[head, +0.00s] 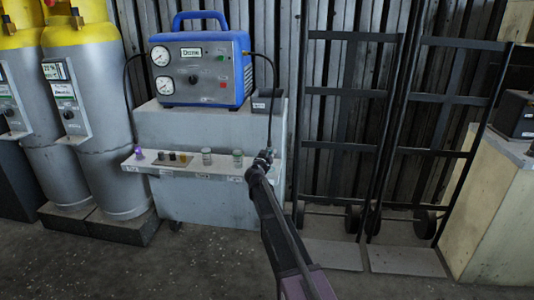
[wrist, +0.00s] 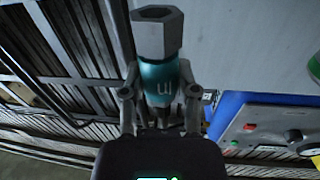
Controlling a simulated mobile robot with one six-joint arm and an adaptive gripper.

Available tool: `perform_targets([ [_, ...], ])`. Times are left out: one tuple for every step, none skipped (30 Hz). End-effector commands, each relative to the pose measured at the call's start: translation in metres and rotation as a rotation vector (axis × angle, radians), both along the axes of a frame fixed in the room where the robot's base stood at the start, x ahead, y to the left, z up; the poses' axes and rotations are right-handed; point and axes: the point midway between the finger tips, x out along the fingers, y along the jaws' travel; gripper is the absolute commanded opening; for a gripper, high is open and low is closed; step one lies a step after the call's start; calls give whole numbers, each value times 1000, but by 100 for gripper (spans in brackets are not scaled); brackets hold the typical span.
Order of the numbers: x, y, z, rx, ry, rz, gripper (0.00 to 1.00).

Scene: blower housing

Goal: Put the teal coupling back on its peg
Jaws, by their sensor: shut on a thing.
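My gripper (wrist: 160,92) is shut on the teal coupling (wrist: 158,78). The coupling has a grey hexagonal end and a teal band with dark lettering, and it sits between the two fingers in the wrist view. In the head view my gripper (head: 264,158) is at the right end of the narrow white shelf (head: 222,173), in front of the grey cabinet. The coupling is mostly hidden there by the gripper. I cannot pick out an empty peg. Whether the coupling touches the shelf cannot be told.
On the shelf stand a purple piece (head: 138,152), several small dark and brassy pieces (head: 172,156) and two grey cylindrical pieces (head: 207,156) (head: 238,158). A blue machine (head: 200,70) with gauges and black hoses (head: 275,90) stands above. Hand trucks (head: 340,145) stand to the right.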

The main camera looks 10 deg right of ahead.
Motion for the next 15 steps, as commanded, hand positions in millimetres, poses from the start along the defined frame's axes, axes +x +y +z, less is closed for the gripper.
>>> perform_targets([
  [0, 0, 0, 0, 0, 0, 0],
  [0, 0, 0, 0, 0, 0, 0],
  [0, 0, 0, 0, 0, 0, 0],
  [0, 0, -1, 0, 0, 0, 0],
  [0, 0, -1, 0, 0, 0, 0],
  [0, 0, -1, 0, 0, 0, 0],
  [0, 0, -2, 0, 0, 0, 0],
  [0, 0, -2, 0, 0, 0, 0],
  [0, 0, -3, 0, 0, 0, 0],
  [0, 0, -4, 0, 0, 0, 0],
  [0, 0, -4, 0, 0, 0, 0],
  [0, 0, -5, 0, 0, 0, 0],
  [0, 0, -5, 0, 0, 0, 0],
  [0, 0, -6, 0, 0, 0, 0],
  [0, -1, -7, 0, 0, 0, 0],
])
